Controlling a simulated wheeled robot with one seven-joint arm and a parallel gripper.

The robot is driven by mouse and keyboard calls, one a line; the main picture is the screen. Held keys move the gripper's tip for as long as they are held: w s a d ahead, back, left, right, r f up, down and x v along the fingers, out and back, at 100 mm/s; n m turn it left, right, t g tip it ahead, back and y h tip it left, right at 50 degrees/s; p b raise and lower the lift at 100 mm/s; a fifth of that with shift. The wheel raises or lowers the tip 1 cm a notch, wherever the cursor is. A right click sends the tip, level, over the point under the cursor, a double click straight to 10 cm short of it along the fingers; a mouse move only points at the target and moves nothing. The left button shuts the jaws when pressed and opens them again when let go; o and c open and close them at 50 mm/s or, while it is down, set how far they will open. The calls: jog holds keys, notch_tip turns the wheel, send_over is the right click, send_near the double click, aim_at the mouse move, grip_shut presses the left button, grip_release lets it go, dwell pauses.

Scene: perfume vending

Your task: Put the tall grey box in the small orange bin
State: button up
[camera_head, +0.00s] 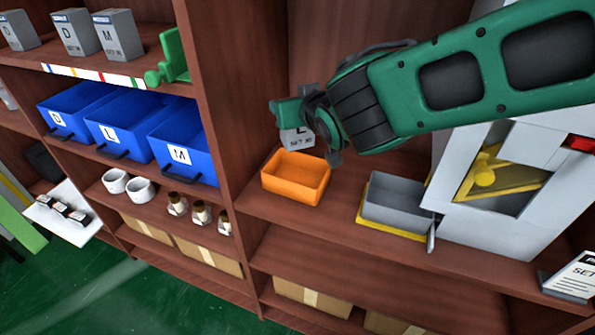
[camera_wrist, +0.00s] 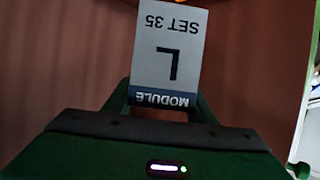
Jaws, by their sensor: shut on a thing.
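My gripper (camera_head: 306,128) is shut on a grey box (camera_head: 297,139) with a white label marked "L". In the wrist view the same box (camera_wrist: 168,52) stands out between the fingers, its label reading "MODULE L SET 35" upside down. The small orange bin (camera_head: 270,182) sits on the brown shelf. The held box is above the bin's back edge in the head view, and its lower end appears clear of the bin. The gripper hides part of the box. A sliver of orange shows at the top of the wrist view.
A grey tray (camera_head: 400,192) with a yellow base stands right of the bin, beside a white machine (camera_head: 520,150). A wooden divider (camera_head: 222,90) stands left. Beyond it are blue bins (camera_head: 120,125), white cups (camera_head: 140,190) and grey boxes (camera_head: 118,35). Bare shelf lies around the orange bin.

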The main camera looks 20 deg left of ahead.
notch_tip(320, 180, down, 10)
jog(key=shift+r, duration=0.25)
jog(key=shift+f, duration=0.6)
jog(key=o, duration=1.2)
send_near(301, 145)
jog(key=x, duration=0.4)
jog(key=shift+w+a, duration=0.15)
jog(key=shift+w, duration=0.05)
jog(key=shift+s, duration=0.1)
